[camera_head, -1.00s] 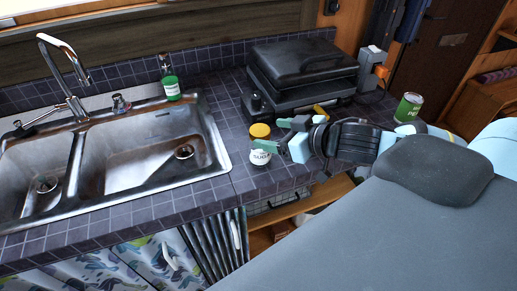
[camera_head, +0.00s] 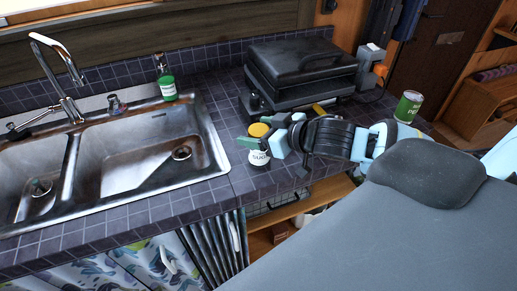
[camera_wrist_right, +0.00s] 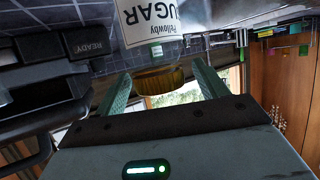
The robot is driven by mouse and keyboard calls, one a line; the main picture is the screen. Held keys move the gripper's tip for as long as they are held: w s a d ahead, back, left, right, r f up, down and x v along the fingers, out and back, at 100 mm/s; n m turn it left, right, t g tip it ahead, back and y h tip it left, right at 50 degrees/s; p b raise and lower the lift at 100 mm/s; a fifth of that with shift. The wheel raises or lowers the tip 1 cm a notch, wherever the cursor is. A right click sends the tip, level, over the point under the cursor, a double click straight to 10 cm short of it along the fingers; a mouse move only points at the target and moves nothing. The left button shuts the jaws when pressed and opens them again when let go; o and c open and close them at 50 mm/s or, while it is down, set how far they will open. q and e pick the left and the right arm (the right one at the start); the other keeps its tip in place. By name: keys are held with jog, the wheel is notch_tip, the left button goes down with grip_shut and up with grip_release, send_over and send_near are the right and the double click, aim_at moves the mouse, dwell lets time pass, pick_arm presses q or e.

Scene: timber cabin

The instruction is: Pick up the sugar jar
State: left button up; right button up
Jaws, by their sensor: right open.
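The sugar jar (camera_head: 258,159) stands upright on the dark tiled counter, right of the sink. It is white with a "SUGAR" label and a yellow lid. My right gripper (camera_head: 259,139) is open at the jar, with its green fingers on either side near the lid. In the right wrist view the jar (camera_wrist_right: 165,22) shows upside down, with its lid between the open fingers (camera_wrist_right: 160,82). I cannot tell whether either finger touches it. The fingers and wrist hide part of the jar in the head view. My left gripper is not in view.
A black contact grill (camera_head: 302,75) stands behind the jar. A steel double sink (camera_head: 212,150) lies to the left, with a green bottle (camera_head: 168,88) at its back edge. A green can (camera_head: 408,107) stands at the right. The counter's front edge is close to the jar.

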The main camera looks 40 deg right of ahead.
jog(key=c, duration=1.4)
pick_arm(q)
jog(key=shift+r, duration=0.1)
